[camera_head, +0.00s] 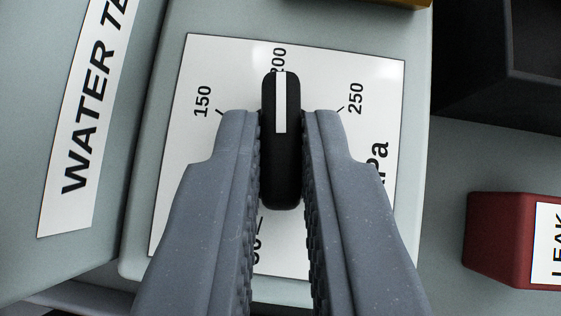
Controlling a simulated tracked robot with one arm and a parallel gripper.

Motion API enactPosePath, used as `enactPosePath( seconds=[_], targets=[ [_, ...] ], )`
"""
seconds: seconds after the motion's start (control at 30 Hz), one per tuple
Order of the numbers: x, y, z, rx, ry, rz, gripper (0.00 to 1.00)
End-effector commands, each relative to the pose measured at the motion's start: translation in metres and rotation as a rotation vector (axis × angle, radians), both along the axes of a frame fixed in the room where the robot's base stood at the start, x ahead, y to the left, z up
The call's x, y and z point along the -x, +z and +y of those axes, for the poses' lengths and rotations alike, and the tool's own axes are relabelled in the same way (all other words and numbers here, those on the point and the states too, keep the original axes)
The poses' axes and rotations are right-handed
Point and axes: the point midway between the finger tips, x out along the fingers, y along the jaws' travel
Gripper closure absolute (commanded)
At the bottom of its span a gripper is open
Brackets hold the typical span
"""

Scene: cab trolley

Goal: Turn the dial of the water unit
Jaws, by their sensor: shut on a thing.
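The black dial (281,170) of the water unit stands out from a white scale plate (335,75) in the middle of the view. A white mark on the dial points up at the 200, which it partly covers. The scale also shows 150 to the left and 250 to the right. My gripper (281,125) is shut on the dial, one ribbed grey finger on each side. The fingers hide much of the lower plate. The grey-green water unit (145,215) bears the plate.
A white label (85,125) reading "WATER TE" is at the left. A red block (495,235) with a label starting "LEAK" is at the right edge. A dark open box (500,85) is at the upper right, and a yellow-brown part (395,3) at the top.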

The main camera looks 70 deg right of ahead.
Motion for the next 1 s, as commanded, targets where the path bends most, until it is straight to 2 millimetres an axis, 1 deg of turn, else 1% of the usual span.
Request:
enactPosePath(
  seconds=[0.5,0.53,0.6,0.87,1.0],
  targets=[
    [-0.0020,0.0025,0.0003,-0.001,-0.011,-0.004,1.00],
    [-0.0021,0.0025,0.0003,0.000,-0.012,-0.005,0.84],
    [-0.0019,0.0023,0.0001,0.000,-0.012,-0.004,0.67],
    [-0.0012,0.0016,-0.0001,0.000,-0.013,-0.002,0.67],
    [0.0004,0.0057,0.0050,-0.001,-0.012,-0.003,0.67]
  ],
)
